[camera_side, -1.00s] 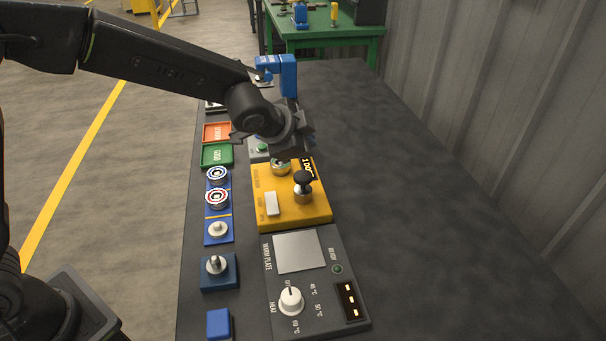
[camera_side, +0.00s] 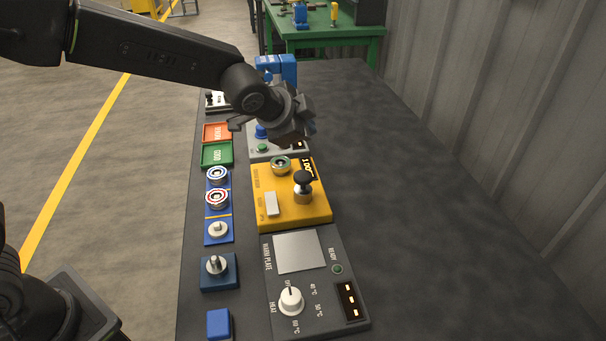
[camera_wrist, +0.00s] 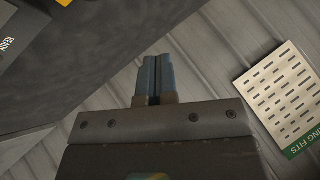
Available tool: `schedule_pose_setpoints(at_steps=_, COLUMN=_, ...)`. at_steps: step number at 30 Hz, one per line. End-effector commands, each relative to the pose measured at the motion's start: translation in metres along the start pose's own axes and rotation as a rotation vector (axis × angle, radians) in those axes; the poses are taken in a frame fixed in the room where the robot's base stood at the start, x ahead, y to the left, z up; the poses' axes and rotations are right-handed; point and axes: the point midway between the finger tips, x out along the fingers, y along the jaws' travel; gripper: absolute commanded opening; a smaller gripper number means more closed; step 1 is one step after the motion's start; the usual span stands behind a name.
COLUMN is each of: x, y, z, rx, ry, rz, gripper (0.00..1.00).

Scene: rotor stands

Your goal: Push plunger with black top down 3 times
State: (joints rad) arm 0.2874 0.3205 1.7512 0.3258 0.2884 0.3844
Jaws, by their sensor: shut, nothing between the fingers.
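The plunger with the black top (camera_side: 303,183) stands upright on the yellow box (camera_side: 293,212) in the side view. Its black knob sits above a brass-coloured collar, and nothing touches it. My gripper (camera_side: 309,140) is above and behind the yellow box, apart from the plunger. In the wrist view my gripper (camera_wrist: 155,72) has its two blue-grey fingers together with nothing between them. The plunger is not in the wrist view.
A warm plate unit (camera_side: 300,252) with a white dial is in front of the yellow box. A grey unit (camera_side: 258,153) is behind it. Small blue stands, a green tray (camera_side: 217,155) and an orange tray (camera_side: 216,132) line the left. The table's right side is clear.

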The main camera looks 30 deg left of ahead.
Motion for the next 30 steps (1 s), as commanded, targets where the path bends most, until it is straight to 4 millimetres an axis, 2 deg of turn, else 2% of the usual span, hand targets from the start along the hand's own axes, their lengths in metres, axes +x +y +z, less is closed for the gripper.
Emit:
schedule_pose_setpoints(at_steps=16, x=0.048, y=0.035, z=0.035, rx=0.002, ry=-0.001, rz=0.001, gripper=0.00)
schedule_pose_setpoints(at_steps=30, x=0.056, y=0.041, z=0.040, rx=0.000, ry=0.002, rz=0.001, gripper=0.00)
